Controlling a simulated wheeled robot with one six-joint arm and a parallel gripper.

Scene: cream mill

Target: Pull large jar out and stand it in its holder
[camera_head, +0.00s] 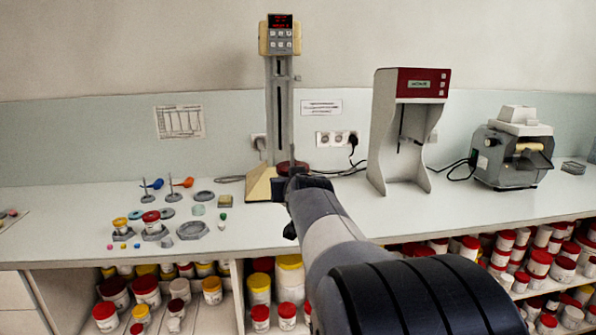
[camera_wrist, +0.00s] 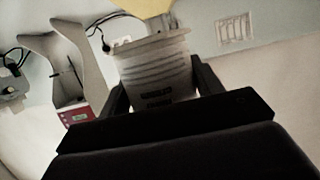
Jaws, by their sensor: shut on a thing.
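The large jar is pale and ribbed with dark print, and fills the middle of the wrist view (camera_wrist: 153,72). In the head view only its dark red lid (camera_head: 291,167) shows, at the foot of the tall stand machine (camera_head: 279,110). My gripper (camera_head: 288,180) is shut on the jar, with one finger on each side of it in the wrist view (camera_wrist: 155,84). My arm hides most of the jar in the head view. A grey, many-sided, shallow holder (camera_head: 192,232) lies empty on the counter to the left, apart from the jar.
Small jars with yellow (camera_head: 120,223) and red (camera_head: 151,216) lids stand left, near small discs and stands. A red-topped machine (camera_head: 410,130) and a grey mill (camera_head: 513,150) stand right. Shelves of jars (camera_head: 290,278) lie below the counter's front edge.

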